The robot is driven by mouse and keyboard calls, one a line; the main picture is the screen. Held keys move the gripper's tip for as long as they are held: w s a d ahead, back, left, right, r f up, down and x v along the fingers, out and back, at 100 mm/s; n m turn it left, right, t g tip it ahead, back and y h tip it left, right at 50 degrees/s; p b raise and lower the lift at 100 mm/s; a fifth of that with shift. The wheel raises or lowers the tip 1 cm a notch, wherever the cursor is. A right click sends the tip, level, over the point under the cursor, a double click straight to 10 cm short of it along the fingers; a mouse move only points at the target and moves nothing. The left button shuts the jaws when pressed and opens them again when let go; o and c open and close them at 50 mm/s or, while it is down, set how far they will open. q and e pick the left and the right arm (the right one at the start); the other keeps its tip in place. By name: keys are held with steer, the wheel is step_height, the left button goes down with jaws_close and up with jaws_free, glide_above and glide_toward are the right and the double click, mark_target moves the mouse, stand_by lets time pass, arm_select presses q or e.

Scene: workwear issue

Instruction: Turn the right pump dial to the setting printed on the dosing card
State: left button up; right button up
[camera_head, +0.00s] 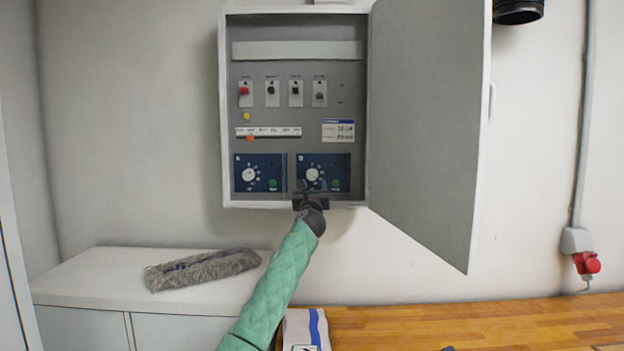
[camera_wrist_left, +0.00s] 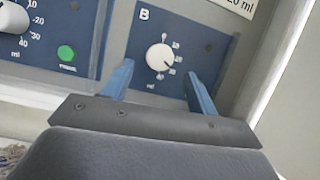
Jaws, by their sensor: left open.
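The right pump dial is a white round knob (camera_head: 312,174) on the blue panel marked B (camera_head: 340,165), low in the open wall cabinet. In the left wrist view the same knob (camera_wrist_left: 160,57) has its dark mark towards the lower right; the small scale numbers are blurred. The dosing card (camera_head: 338,131) is above panel B. Its lower edge shows in the left wrist view (camera_wrist_left: 240,7) and ends in "20 ml"; the rest is cut off. My left gripper (camera_head: 311,187) is open in front of the knob, its blue fingers on either side. I cannot tell whether they touch it.
The left pump dial (camera_head: 249,175) sits beside it on panel A. The cabinet door (camera_head: 430,120) stands open on the right. Switches (camera_head: 270,93) are higher up. A grey mop head (camera_head: 203,269) lies on the white cupboard (camera_head: 100,270); a wooden worktop (camera_head: 450,325) is below right.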

mark_target(313, 177)
arm_select(q)
steer(key=x, duration=0.3)
steer(key=shift+w+r+p, duration=0.15)
steer(key=shift+r+p, duration=0.1)
steer(key=shift+p, duration=0.05)
steer(key=shift+w+r, duration=0.2)
steer(key=shift+w, duration=0.5)
arm_select(e)
steer(key=shift+s+d+f, duration=0.25)
steer(key=shift+f, duration=0.35)
steer(key=shift+s+d+f, duration=0.25)
steer(key=shift+f, duration=0.35)
arm_select(q)
steer(key=c, duration=1)
arm_select(e)
steer(key=shift+f, duration=0.1)
